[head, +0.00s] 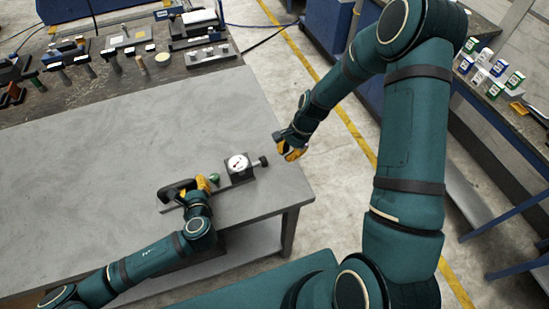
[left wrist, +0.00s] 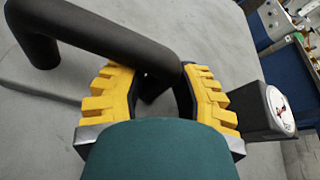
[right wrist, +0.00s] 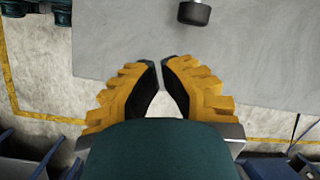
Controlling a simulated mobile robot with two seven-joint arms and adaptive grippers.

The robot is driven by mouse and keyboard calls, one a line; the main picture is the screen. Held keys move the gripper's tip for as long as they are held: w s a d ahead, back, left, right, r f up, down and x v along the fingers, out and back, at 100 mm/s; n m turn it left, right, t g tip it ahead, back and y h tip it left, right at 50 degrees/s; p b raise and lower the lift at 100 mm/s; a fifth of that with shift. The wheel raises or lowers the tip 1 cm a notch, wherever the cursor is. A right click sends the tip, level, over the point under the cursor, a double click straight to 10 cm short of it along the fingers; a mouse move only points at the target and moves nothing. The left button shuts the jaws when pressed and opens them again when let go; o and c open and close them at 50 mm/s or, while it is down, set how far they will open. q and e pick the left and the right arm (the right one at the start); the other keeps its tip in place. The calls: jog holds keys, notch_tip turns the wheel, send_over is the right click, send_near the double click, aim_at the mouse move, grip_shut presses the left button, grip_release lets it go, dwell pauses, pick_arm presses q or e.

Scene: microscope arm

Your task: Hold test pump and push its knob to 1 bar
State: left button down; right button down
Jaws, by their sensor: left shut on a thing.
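The test pump lies on the grey table near its right corner, with a round white gauge (head: 239,163) on a dark block. Its black knob (head: 263,161) points right, toward the table's edge, and shows in the right wrist view (right wrist: 194,12). The pump's black handle (head: 174,190) is at the left end. My left gripper (head: 205,184) is shut on this handle, whose black bar (left wrist: 110,40) passes between its yellow fingers. My right gripper (head: 291,152) is beside the table's right edge, right of the knob and apart from it. Its fingertips (right wrist: 160,62) nearly meet, with nothing between them.
The grey table (head: 90,170) is bare to the left. A bench at the back (head: 110,75) holds several tools. Another bench at the right holds small boxes (head: 490,72). Open floor lies right of the table.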

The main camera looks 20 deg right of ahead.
aim_at(266, 161)
jog(key=w+d+r+m, duration=0.3)
jog(key=d+r+m, duration=0.1)
jog(key=shift+d+g, duration=0.3)
jog(key=shift+f, duration=0.1)
jog(key=x, duration=0.9)
jog(key=shift+a+f, duration=0.15)
jog(key=shift+a, duration=0.1)
jog(key=a, duration=0.3)
jog(key=shift+a+f, duration=0.1)
jog(key=shift+f, duration=0.05)
jog(key=shift+a, duration=0.5)
jog(key=shift+s, duration=0.1)
jog(key=shift+a, duration=1.7)
jog(key=shift+s+d, duration=0.1)
